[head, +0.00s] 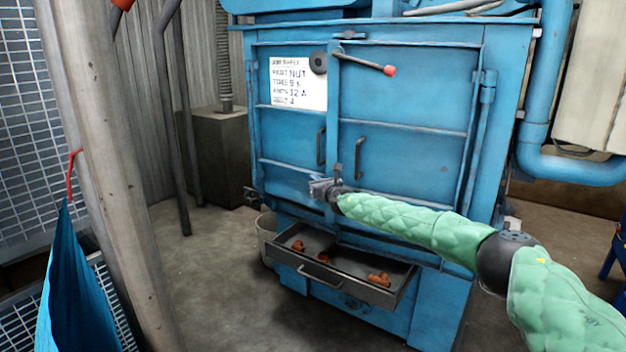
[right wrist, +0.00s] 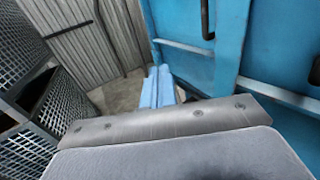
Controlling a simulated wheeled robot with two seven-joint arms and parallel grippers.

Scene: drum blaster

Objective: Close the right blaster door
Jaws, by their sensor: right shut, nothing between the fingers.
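The blue blaster cabinet stands in the middle of the head view. Its right door (head: 405,135) lies about flush beside the left door (head: 290,140), and both look closed or nearly so. A dark lever with a red knob (head: 389,70) reaches across the right door's top. Each door has a dark upright handle near the middle seam. My right gripper (head: 318,188) is shut and empty, in front of the doors' lower middle, left of the right door's handle (head: 359,158). Its pale blue fingers (right wrist: 158,88) show in the right wrist view. My left gripper is not in view.
An open drawer (head: 345,268) with several rusty brown parts juts out below the doors. A bucket (head: 266,235) stands beside it. A pale post (head: 115,150) and blue cloth (head: 72,285) are at left. The concrete floor between post and cabinet is clear.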

